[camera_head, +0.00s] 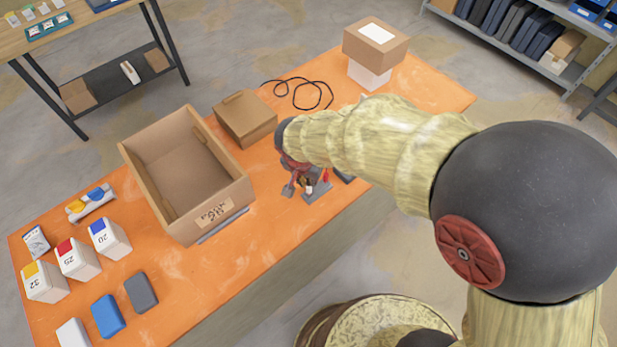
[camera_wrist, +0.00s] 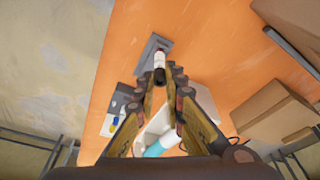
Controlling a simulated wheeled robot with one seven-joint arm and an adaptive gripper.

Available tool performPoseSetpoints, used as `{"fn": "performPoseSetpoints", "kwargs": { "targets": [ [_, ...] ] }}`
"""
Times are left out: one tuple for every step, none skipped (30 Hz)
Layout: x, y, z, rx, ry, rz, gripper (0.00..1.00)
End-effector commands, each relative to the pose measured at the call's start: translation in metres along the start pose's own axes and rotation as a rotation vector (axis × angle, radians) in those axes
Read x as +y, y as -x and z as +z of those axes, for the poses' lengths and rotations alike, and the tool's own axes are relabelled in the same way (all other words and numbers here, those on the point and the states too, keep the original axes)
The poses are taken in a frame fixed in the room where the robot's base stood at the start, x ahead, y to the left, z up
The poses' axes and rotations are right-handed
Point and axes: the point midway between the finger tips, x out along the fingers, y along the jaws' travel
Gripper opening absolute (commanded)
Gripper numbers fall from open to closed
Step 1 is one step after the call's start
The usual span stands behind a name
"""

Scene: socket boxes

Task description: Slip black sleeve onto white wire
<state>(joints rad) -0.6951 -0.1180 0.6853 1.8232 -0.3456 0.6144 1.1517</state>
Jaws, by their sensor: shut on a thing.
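My gripper (camera_wrist: 162,80) points down over the orange table, with its fingertips close together on a small dark piece (camera_wrist: 160,75) that looks like the black sleeve. A short white part with a dark red end (camera_wrist: 160,60), possibly the white wire, shows just beyond the fingertips, in line with the dark piece. I cannot tell whether the sleeve is around it or only touching it. A grey plate (camera_wrist: 150,48) lies below. In the head view my gripper (camera_head: 304,181) is small and partly hidden by my arm, over grey fixtures (camera_head: 318,191) near the table's front edge.
An open cardboard box (camera_head: 188,170) and a closed one (camera_head: 245,118) stand left of my gripper. A black cable (camera_head: 300,92) lies behind it. Labelled boxes (camera_head: 78,258) and coloured blocks (camera_head: 108,316) fill the left end.

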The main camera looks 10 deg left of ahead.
Motion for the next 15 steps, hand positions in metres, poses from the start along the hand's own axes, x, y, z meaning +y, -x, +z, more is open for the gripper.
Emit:
{"fn": "performPoseSetpoints", "kwargs": {
  "targets": [
    [0.0000, -0.0017, 0.0004, 0.000, 0.000, 0.000, 0.03],
    [0.0000, -0.0022, 0.0006, 0.000, 0.000, 0.000, 0.03],
    [0.0000, -0.0029, 0.0007, 0.000, 0.000, 0.000, 0.03],
    [0.0000, -0.0034, 0.0009, 0.000, 0.000, 0.000, 0.03],
    [0.0000, -0.0038, 0.0010, 0.000, 0.000, 0.000, 0.03],
    [0.0000, -0.0042, 0.0011, 0.000, 0.000, 0.000, 0.03],
    [0.0000, -0.0044, 0.0011, 0.000, 0.000, 0.000, 0.03],
    [0.0000, -0.0045, 0.0011, 0.000, 0.000, 0.000, 0.03],
    [0.0000, -0.0044, 0.0011, 0.000, 0.000, 0.000, 0.03],
    [0.0000, -0.0043, 0.0011, 0.000, 0.000, 0.000, 0.03],
    [0.0000, -0.0043, 0.0011, 0.000, 0.000, 0.000, 0.03],
    [0.0000, -0.0042, 0.0011, 0.000, 0.000, 0.000, 0.03],
    [-0.0001, -0.0041, 0.0010, 0.000, 0.000, 0.000, 0.03],
    [-0.0001, -0.0041, 0.0010, 0.000, 0.000, 0.000, 0.03],
    [0.0000, -0.0041, 0.0011, 0.000, 0.000, 0.000, 0.11]
  ]
}}
